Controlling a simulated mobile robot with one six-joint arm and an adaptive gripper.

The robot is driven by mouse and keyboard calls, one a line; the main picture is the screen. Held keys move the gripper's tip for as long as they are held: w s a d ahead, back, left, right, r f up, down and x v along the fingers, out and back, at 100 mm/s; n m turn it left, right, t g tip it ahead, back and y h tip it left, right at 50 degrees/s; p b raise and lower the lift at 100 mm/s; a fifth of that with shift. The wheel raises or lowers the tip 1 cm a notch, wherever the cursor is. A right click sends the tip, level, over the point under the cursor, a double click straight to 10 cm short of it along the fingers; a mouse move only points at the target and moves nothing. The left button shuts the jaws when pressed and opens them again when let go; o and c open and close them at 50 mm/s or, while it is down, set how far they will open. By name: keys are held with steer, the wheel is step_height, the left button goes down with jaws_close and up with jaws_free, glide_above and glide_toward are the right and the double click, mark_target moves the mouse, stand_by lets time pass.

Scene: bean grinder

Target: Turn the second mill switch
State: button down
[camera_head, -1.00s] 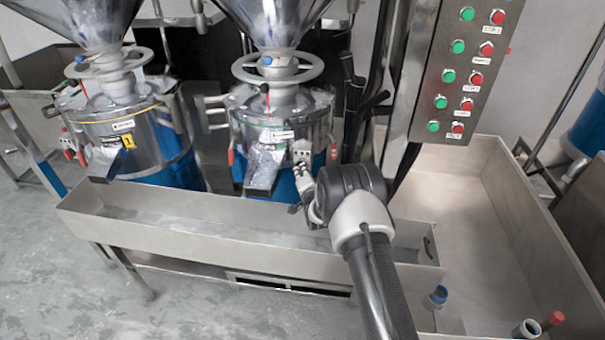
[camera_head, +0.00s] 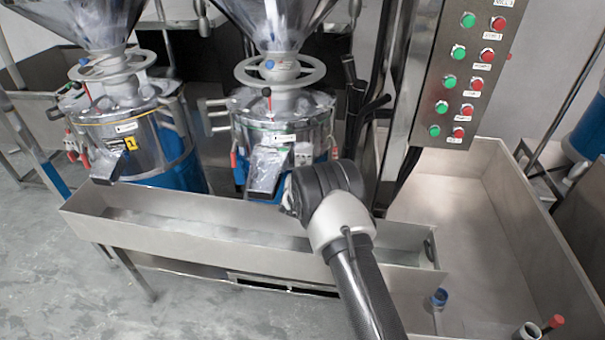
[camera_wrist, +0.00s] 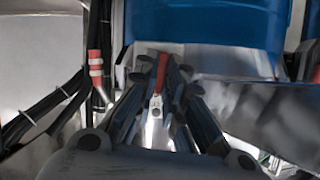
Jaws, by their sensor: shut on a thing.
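The second mill (camera_head: 285,128) stands in the middle of the head view, with a steel body, a blue base and a handwheel on top. A small grey switch plate (camera_head: 303,153) shows on its front, just above my wrist. My gripper (camera_wrist: 158,85) is shut on a narrow red part (camera_wrist: 162,70) with a silver lower end, in front of the mill's blue base (camera_wrist: 205,22) in the wrist view. I cannot tell for sure that this part is the switch. In the head view my wrist hides the fingers.
The first mill (camera_head: 130,135) stands to the left. A long steel trough (camera_head: 180,225) runs below both mills. A control panel (camera_head: 462,75) with green and red buttons is at the upper right. A red-banded handle (camera_wrist: 95,68) hangs left of my gripper.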

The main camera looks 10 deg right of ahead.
steer(key=shift+a+n+h+p, duration=0.1)
steer(key=shift+n+h+p, duration=0.25)
steer(key=shift+n+h, duration=0.2)
steer(key=c, duration=1.7)
jaws_free()
steer(key=v, duration=1.2)
steer(key=shift+w+r, duration=0.1)
steer(key=shift+r, duration=0.15)
